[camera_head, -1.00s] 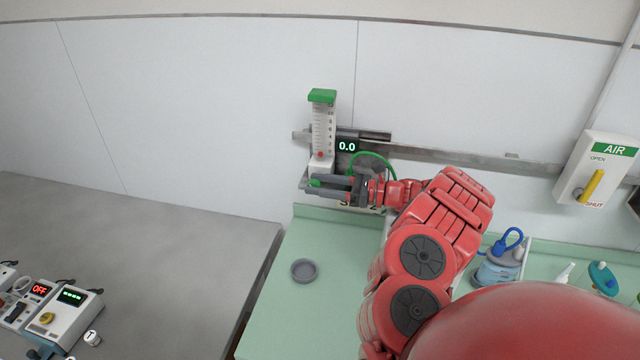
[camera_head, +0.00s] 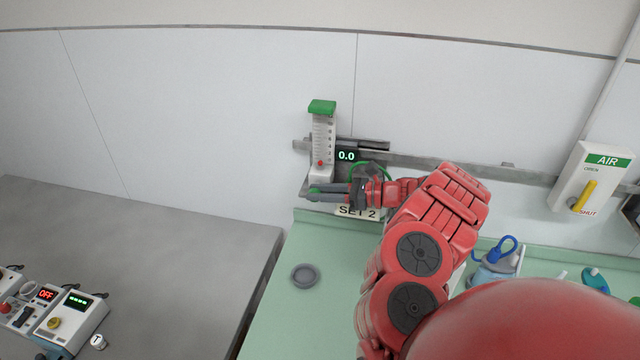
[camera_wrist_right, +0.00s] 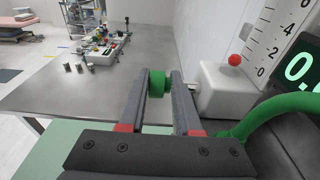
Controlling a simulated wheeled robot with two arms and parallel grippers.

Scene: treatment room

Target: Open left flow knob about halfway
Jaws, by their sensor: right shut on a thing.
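The left flow meter (camera_head: 324,135) stands on the wall rail, a clear scaled tube with a green cap and a white base. Its red ball (camera_head: 320,163) sits at the bottom of the scale, and the display (camera_head: 346,156) beside it reads 0.0. My right gripper (camera_head: 311,193) reaches in from the right under the meter's base. In the right wrist view its fingers (camera_wrist_right: 160,76) are shut on the green flow knob (camera_wrist_right: 156,86), one finger on each side. The knob is hidden behind the fingers in the head view. My left gripper is not in view.
A green hose (camera_wrist_right: 285,108) runs close to the right of my gripper. A "SET 2" label (camera_head: 357,211) is below it. A grey round dish (camera_head: 304,276) lies on the green counter. An AIR box (camera_head: 590,180) with a yellow lever is at the right.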

